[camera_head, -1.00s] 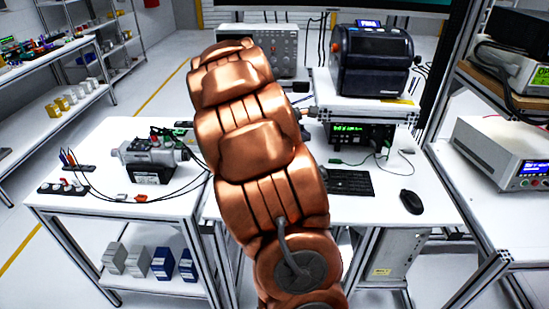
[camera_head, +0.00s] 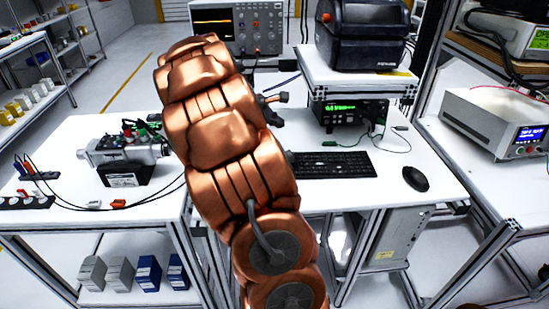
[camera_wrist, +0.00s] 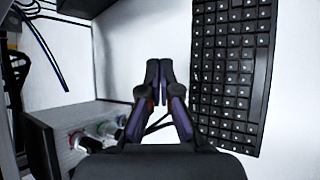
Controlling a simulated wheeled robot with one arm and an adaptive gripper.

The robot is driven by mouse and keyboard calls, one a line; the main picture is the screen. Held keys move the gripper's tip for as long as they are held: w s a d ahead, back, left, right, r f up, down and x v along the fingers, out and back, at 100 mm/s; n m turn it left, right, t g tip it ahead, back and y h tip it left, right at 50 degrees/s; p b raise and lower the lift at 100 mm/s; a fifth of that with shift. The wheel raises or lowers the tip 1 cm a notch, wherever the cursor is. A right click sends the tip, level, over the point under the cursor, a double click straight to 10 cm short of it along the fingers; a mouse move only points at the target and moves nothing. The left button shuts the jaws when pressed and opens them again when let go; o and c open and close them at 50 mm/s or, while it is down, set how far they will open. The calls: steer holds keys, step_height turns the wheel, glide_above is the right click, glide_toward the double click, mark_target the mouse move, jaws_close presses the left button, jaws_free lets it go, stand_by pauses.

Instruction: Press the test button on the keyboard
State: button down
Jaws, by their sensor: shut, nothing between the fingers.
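The black keyboard (camera_head: 333,164) lies on the white table, right of my copper-coloured arm, which hides its left end in the head view. In the wrist view the keyboard (camera_wrist: 233,70) runs along the right side, cut off at the top. No key can be told apart as the test button. My gripper (camera_wrist: 159,66) is shut and empty, its fingertips together over the white table, left of the keyboard and apart from it in the picture. In the head view the gripper (camera_head: 275,98) shows partly beyond my arm; its fingertips are hard to make out.
A black mouse (camera_head: 415,178) lies right of the keyboard. A green-display instrument (camera_head: 350,114) stands behind it under a raised shelf with a black machine (camera_head: 362,35). A motor (camera_head: 124,157) with cables stands on the left table. A knobbed box (camera_wrist: 85,135) is left of my gripper.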

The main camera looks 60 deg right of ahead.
steer(key=shift+w+a, duration=0.1)
stand_by(0.3)
step_height(320, 180, down, 7)
steer(key=b, duration=0.5)
steer(key=shift+r, duration=0.15)
steer(key=shift+f+b, duration=0.3)
steer(key=shift+f, duration=0.75)
steer(key=shift+f, duration=0.15)
stand_by(0.3)
steer(key=shift+f, duration=0.3)
steer(key=shift+f, duration=0.35)
stand_by(0.8)
steer(key=shift+r, duration=0.1)
steer(key=shift+r+p, duration=0.35)
steer(key=shift+r, duration=0.4)
